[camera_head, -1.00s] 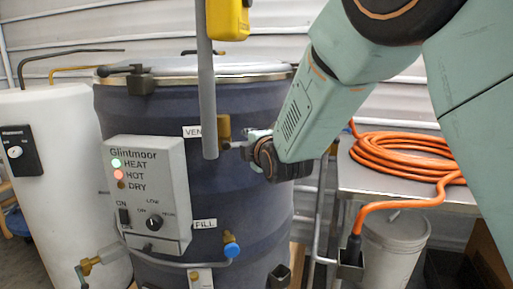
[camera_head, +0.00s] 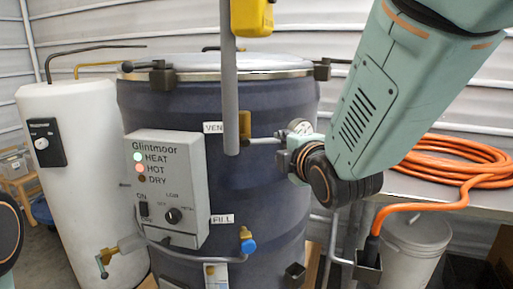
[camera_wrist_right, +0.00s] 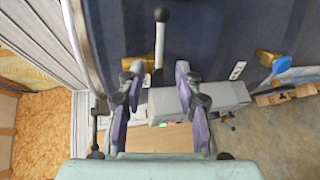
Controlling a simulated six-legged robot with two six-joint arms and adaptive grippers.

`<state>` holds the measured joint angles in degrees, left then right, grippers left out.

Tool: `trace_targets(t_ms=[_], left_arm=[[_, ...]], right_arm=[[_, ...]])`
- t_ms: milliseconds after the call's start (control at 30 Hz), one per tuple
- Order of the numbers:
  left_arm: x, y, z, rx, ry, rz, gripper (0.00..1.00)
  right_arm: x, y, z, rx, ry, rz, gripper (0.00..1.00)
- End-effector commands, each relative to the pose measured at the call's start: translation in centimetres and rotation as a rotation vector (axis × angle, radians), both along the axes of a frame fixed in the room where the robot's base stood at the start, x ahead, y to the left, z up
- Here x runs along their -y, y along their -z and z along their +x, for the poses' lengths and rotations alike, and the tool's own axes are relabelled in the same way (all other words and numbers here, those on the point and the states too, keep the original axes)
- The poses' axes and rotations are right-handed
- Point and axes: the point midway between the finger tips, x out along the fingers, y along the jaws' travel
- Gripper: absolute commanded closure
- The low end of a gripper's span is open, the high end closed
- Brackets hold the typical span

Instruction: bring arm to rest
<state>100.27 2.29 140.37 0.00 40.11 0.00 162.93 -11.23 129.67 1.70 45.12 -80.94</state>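My right arm enters from the upper right in the head view. Its gripper (camera_head: 287,153) is beside the dark blue hopper (camera_head: 270,195), to the right of the brass vent valve (camera_head: 245,125). The wrist view shows two purple-padded fingers (camera_wrist_right: 155,88) spread apart with nothing held between them. A pale lever with a black knob (camera_wrist_right: 160,42) lies beyond the fingertips. Whether the gripper touches it cannot be told.
The grey control box (camera_head: 168,180) has HEAT lit green and HOT lit red. A grey vertical pipe (camera_head: 230,90) stands before the hopper. A white tank (camera_head: 85,190) stands left. An orange hose (camera_head: 455,165) lies coiled on a bench at right, above a white bucket (camera_head: 410,250).

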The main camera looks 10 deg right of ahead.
Motion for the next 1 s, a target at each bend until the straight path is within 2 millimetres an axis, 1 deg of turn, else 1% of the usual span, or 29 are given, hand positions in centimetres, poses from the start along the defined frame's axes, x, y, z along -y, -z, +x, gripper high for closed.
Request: trace_targets(t_ms=[133,233,367,433,467,567,600,667,700,767,800,867,900,967,1000], left_arm=[[0.0,0.0,0.0,0.0,0.0,0.0,0.39],[0.0,0.0,0.0,0.0,0.0,0.0,0.39],[0.0,0.0,0.0,0.0,0.0,0.0,0.39],[0.0,0.0,0.0,0.0,0.0,0.0,0.39],[0.0,0.0,0.0,0.0,0.0,0.0,0.39],[0.0,0.0,0.0,0.0,0.0,0.0,0.39],[0.0,0.0,0.0,0.0,0.0,0.0,0.39],[0.0,0.0,0.0,0.0,0.0,0.0,0.39],[0.0,0.0,0.0,0.0,0.0,0.0,0.39],[0.0,0.0,0.0,0.0,0.0,0.0,0.39],[0.0,0.0,0.0,0.0,0.0,0.0,0.39],[0.0,0.0,0.0,0.0,0.0,0.0,0.39],[0.0,0.0,0.0,0.0,0.0,0.0,0.39],[0.0,0.0,0.0,0.0,0.0,0.0,0.39],[0.0,0.0,0.0,0.0,0.0,0.0,0.39]], right_arm=[[0.0,0.0,0.0,0.0,0.002,0.011,0.66],[0.0,0.1,0.0,-0.002,0.019,0.087,0.66],[0.1,0.7,-0.3,-0.022,0.068,0.303,0.66],[0.3,1.5,-0.7,-0.044,0.107,0.447,0.66],[0.4,2.4,-1.0,-0.063,0.129,0.51,0.66],[0.9,7.1,-2.1,-0.161,0.223,0.716,0.66],[1.1,9.6,-2.8,-0.209,0.272,0.797,0.66],[1.4,13.5,-4.1,-0.283,0.354,0.907,0.66],[1.6,15.9,-5.1,-0.329,0.409,0.968,0.66],[1.8,19.5,-6.8,-0.396,0.494,1.046,0.66],[1.9,21.8,-8.1,-0.44,0.551,1.091,0.66],[2.1,25.1,-10.3,-0.503,0.641,1.147,0.66],[2.2,27.2,-11.8,-0.543,0.701,1.178,0.66],[2.4,30.2,-14.4,-0.602,0.791,1.214,0.66],[2.5,32.1,-16.2,-0.64,0.85,1.23,0.66]])
